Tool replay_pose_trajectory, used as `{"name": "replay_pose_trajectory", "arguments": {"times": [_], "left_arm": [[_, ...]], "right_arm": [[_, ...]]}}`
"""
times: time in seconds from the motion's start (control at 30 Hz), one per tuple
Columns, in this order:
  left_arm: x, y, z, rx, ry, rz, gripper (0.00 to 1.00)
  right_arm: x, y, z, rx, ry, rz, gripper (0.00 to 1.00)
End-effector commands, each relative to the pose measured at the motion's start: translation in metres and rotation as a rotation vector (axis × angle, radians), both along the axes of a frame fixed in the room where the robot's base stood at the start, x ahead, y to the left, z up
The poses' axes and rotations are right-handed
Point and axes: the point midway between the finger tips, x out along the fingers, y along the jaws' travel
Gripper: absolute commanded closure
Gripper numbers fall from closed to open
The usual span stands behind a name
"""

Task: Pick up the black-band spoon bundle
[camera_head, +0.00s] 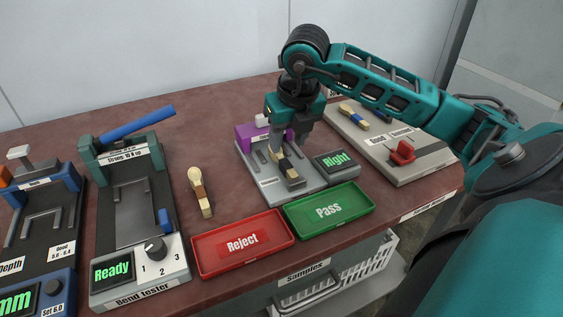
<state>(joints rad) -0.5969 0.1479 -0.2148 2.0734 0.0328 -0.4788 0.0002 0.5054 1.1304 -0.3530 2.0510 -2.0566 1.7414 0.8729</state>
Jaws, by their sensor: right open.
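A spoon bundle with a dark band (285,167) lies in the grey fixture with the purple block (248,183), in the middle of the table. Its band looks black. My right gripper (285,143) is open and points down just above this bundle, with its fingers over the bundle's far end. The fingers hide part of the bundle, and I cannot tell whether they touch it. A second bundle with a brown band (200,192) lies on the table to the left. A third with a blue band (352,112) lies on the grey board at the right. My left gripper is not in view.
A red Reject tray (207,267) and a green Pass tray (350,192) stand along the front edge. A display reading Right (337,160) adjoins the fixture. The bend tester (132,205) stands left. The grey board (420,168) with a red clamp stands right.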

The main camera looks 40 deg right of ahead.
Motion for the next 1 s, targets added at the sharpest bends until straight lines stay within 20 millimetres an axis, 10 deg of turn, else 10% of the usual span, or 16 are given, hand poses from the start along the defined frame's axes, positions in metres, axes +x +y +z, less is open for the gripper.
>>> {"name": "replay_pose_trajectory", "arguments": {"times": [0.67, 1.0], "left_arm": [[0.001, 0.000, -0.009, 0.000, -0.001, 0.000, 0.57], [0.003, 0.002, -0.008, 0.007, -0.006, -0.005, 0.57]], "right_arm": [[0.012, 0.001, -0.052, 0.001, 0.001, 0.000, 0.54], [0.012, 0.001, -0.051, 0.001, 0.001, 0.000, 0.85]]}}
